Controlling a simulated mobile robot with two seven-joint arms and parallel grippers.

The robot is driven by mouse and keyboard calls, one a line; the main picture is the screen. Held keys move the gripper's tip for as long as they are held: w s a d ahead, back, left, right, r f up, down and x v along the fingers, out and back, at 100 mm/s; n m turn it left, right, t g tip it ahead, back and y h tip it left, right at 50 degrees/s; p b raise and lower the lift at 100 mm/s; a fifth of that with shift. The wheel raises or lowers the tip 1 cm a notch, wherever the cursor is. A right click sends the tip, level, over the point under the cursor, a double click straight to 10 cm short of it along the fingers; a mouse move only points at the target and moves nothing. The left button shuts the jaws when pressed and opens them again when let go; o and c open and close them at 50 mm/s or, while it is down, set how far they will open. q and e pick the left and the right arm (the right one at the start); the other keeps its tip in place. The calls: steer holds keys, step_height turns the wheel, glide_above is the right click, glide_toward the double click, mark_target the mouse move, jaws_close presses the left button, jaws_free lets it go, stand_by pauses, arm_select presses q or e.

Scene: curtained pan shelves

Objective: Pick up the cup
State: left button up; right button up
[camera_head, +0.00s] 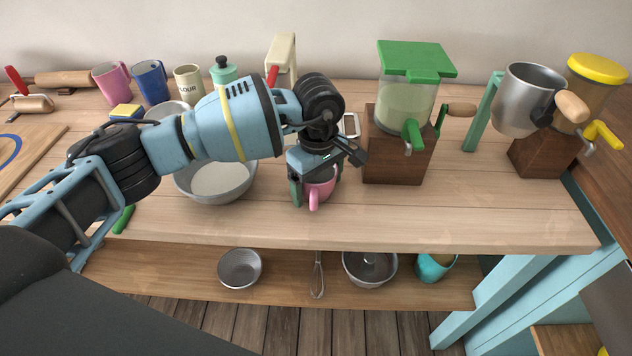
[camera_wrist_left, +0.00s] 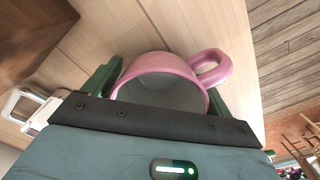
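A pink cup (camera_head: 319,187) with a handle on its near side is at the front middle of the wooden counter, under my left gripper (camera_head: 315,190). In the left wrist view the cup (camera_wrist_left: 168,63) shows its grey inside, with its handle to the right. The dark green fingers of my left gripper (camera_wrist_left: 160,85) stand on either side of the cup, very close to its wall. I cannot tell whether both fingers press on it, or whether its base rests on the counter. My right gripper is not in view.
A grinder with a green lid (camera_head: 413,100) stands just right of the cup. A large bowl (camera_head: 215,185) is left of it, partly under my left arm. Pink (camera_head: 111,82) and blue (camera_head: 151,80) mugs stand at the back left. The counter's front edge is close to the cup.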

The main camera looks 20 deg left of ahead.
arm_select(q)
steer(key=c, duration=0.7)
steer(key=shift+r, duration=0.2)
steer(key=shift+r, duration=0.25)
steer(key=r, duration=0.1)
steer(key=s+r, duration=0.1)
steer(key=shift+d+r, duration=0.15)
steer(key=shift+r, duration=0.2)
steer(key=s+d, duration=0.1)
steer(key=s, duration=0.3)
steer(key=s+d+r, duration=0.1)
steer(key=s, duration=0.4)
steer(key=s+d+b, duration=0.1)
steer(key=s+d, duration=0.1)
steer(key=s, duration=0.3)
steer(key=shift+s+r, duration=0.25)
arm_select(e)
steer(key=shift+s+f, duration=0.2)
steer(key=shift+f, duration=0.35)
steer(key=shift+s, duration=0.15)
arm_select(q)
steer(key=shift+a, duration=0.1)
